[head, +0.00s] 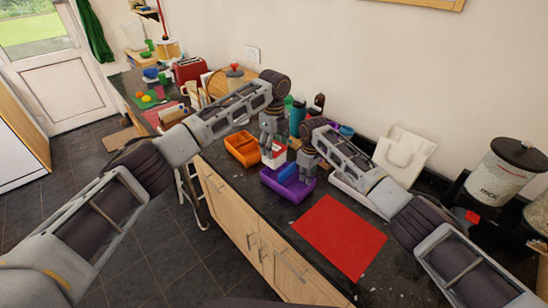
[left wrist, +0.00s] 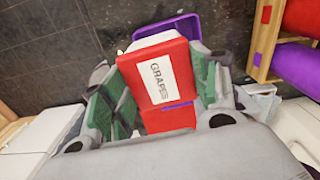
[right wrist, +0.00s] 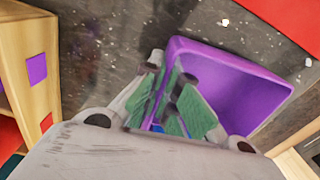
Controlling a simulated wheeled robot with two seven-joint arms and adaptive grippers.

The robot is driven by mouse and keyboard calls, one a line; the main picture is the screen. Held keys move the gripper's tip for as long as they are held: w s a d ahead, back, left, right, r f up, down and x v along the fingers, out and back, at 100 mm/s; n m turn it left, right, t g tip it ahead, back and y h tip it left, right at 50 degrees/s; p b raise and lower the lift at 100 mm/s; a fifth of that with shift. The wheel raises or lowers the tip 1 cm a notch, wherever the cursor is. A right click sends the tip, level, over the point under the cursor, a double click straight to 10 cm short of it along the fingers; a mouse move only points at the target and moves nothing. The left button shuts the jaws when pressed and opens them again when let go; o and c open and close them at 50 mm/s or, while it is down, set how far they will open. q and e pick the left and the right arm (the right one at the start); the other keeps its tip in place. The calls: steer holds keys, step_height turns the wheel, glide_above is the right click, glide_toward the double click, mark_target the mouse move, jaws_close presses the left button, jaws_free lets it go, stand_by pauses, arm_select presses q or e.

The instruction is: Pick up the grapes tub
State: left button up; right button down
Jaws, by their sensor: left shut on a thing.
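The grapes tub (left wrist: 165,72) has a red lid, a white side and a label reading GRAPES. It sits between the green pads of my left gripper (left wrist: 158,95), which is shut on it. In the head view the tub (head: 274,158) shows red and white under my left gripper (head: 273,146), between the orange bin and the purple bin. My right gripper (right wrist: 168,98) is low at the purple bin (right wrist: 245,95); its fingers look close together, and I cannot tell whether they are apart. A blue thing (head: 287,172) lies in the purple bin beside my right gripper.
The orange bin (head: 240,150) stands left of the tub. A red mat (head: 340,236) lies on the dark counter at the front right. Bottles (head: 297,116) stand behind the grippers, and a big canister (head: 498,178) stands at the right. The counter between purple bin and mat is clear.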

mark_target(274, 147)
arm_select(q)
step_height(274, 147, up, 9)
steer(key=shift+f, duration=0.15)
stand_by(0.5)
arm_select(e)
steer(key=c, duration=1.6)
jaws_free()
steer(key=shift+o, duration=0.2)
steer(key=shift+r, duration=0.1)
steer(key=shift+r, duration=5.9)
arm_select(q)
steer(key=shift+f, duration=0.1)
arm_select(e)
steer(key=shift+f, duration=0.1)
